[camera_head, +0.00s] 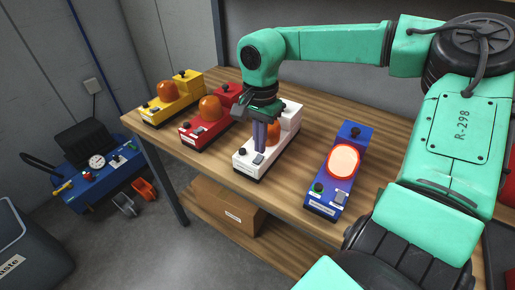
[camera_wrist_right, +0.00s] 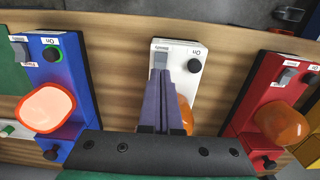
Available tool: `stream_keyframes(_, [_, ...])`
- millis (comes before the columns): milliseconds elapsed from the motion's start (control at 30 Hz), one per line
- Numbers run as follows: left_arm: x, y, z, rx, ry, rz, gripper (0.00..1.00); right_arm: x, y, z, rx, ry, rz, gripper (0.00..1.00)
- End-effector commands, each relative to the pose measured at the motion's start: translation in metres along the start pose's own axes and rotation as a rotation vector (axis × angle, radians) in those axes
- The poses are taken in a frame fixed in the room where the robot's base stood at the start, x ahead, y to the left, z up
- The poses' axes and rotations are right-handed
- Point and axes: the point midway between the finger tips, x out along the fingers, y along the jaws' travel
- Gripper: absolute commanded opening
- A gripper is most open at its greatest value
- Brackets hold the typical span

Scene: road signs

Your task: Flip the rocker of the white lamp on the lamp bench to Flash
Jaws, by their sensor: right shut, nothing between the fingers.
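The white lamp (camera_head: 285,137) stands on the wooden lamp bench (camera_head: 300,112) between the red and blue lamps. Its orange dome (camera_head: 273,133) is partly hidden behind my right gripper (camera_head: 260,146). The grey rocker (camera_head: 258,158) is on the front part of the lamp; in the wrist view the rocker (camera_wrist_right: 160,60) sits beside a black knob (camera_wrist_right: 194,65) marked On. My right gripper is shut and empty, pointing down, its fingertips (camera_wrist_right: 159,76) at the rocker. I cannot tell whether they touch it. The left gripper is out of view.
A blue lamp (camera_head: 330,190) with a lit dome stands to the right. A red lamp (camera_head: 193,131) and a yellow lamp (camera_head: 162,110) stand to the left. A cardboard box (camera_head: 225,207) is on the lower shelf. A blue machine (camera_head: 102,177) and a bin (camera_head: 30,245) are on the floor.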

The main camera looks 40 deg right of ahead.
Motion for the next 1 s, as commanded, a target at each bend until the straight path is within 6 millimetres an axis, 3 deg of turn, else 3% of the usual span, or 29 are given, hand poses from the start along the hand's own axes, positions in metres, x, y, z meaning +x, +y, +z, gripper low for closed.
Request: stream_keyframes(1000, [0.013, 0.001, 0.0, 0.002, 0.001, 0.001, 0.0, 0.016, 0.0, 0.0, 0.0, -0.001, 0.0, 0.0])
